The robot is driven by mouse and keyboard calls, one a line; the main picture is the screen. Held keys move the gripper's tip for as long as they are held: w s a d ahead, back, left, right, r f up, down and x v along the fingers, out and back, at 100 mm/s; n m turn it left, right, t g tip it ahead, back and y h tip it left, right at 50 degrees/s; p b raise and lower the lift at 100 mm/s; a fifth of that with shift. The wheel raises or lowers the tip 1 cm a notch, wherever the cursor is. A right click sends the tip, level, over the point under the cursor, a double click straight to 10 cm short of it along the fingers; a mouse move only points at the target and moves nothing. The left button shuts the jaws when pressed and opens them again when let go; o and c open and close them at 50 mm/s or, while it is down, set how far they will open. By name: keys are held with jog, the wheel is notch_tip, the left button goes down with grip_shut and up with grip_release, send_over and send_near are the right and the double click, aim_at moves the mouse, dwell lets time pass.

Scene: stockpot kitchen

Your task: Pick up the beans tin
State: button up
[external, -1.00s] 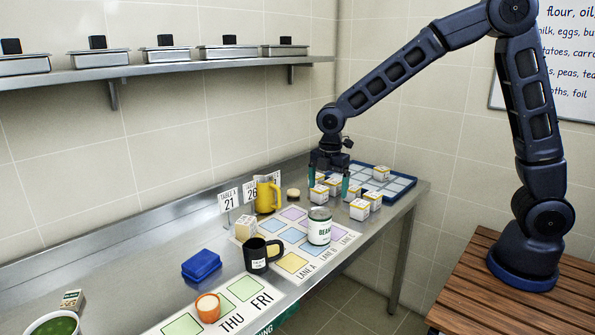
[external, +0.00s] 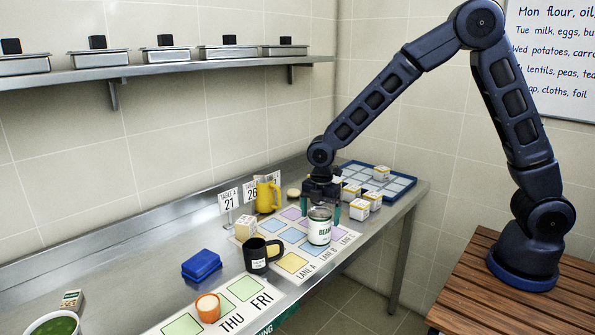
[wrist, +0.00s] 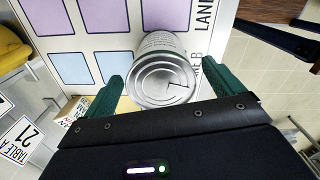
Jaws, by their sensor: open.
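The beans tin (external: 319,228) is a white can with a silver lid and green lettering. It stands upright on the lane mat (external: 291,262) near the front of the counter. In the wrist view the tin (wrist: 162,72) shows its ringed lid between my two green fingers. My gripper (external: 321,212) is open and points down at the tin, close behind and above it in the external view. In the wrist view my gripper (wrist: 160,92) has a finger on each side of the lid, and I cannot tell whether either touches it.
A black mug (external: 256,254) and a yellow jug (external: 267,196) stand to the left of the tin. Several white boxes (external: 359,208) and a blue tray (external: 407,187) lie to the right. Table signs (external: 229,199) stand behind. The counter's front edge is near.

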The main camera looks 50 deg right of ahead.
jog(key=shift+s+f, duration=0.1)
jog(key=shift+f, duration=1.9)
jog(key=c, duration=1.4)
jog(key=shift+r, duration=0.1)
